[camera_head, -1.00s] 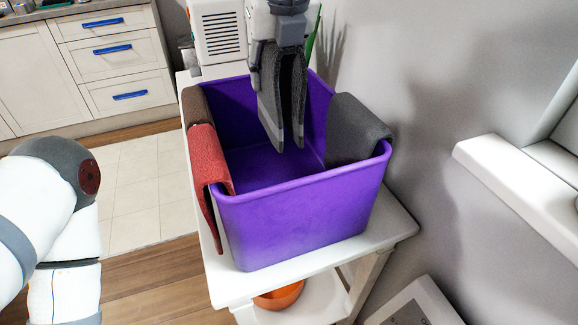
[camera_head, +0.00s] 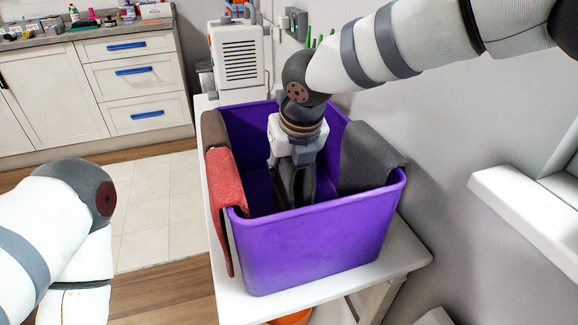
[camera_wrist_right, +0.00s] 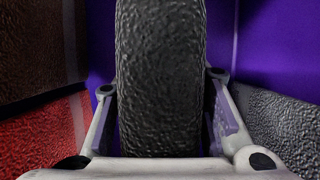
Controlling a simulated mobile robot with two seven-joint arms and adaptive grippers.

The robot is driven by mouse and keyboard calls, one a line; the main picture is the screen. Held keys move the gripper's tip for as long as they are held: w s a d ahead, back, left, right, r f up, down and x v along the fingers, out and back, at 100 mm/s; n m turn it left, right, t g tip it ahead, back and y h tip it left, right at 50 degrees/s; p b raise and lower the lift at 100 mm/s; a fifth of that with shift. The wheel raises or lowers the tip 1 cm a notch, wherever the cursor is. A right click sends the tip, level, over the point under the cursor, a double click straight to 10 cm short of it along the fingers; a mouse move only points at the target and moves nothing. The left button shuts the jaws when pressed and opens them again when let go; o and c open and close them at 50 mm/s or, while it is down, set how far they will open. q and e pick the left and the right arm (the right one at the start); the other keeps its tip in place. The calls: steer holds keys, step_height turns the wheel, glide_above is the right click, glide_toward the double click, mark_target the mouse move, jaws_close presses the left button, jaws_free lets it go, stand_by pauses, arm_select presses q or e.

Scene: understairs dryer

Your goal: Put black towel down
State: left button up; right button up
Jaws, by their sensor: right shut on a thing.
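The black towel (camera_head: 296,187) is a folded, dark, textured cloth. My right gripper (camera_head: 292,168) is shut on it and points down inside the purple bin (camera_head: 310,243). The towel hangs between the bin's walls; whether its lower end touches the bin floor is hidden. In the right wrist view the black towel (camera_wrist_right: 160,75) stands between the fingers of the right gripper (camera_wrist_right: 160,105), with purple walls behind. My left arm shows at the left edge of the head view, but its gripper is out of view.
A red towel (camera_head: 226,180) and a brown towel (camera_head: 212,130) drape over the bin's left rim, and a dark grey towel (camera_head: 368,155) over its right rim. The bin stands on a white table (camera_head: 399,258). A window sill (camera_head: 520,215) juts out at right.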

steer(key=o, duration=1.3)
steer(key=shift+f, duration=0.1)
steer(key=p+v, duration=0.1)
steer(key=v, duration=1.1)
arm_select(q)
steer(key=shift+w+r+t, duration=0.3)
steer(key=shift+w+r, duration=0.45)
steer(key=shift+w, duration=0.05)
steer(key=shift+s, duration=0.1)
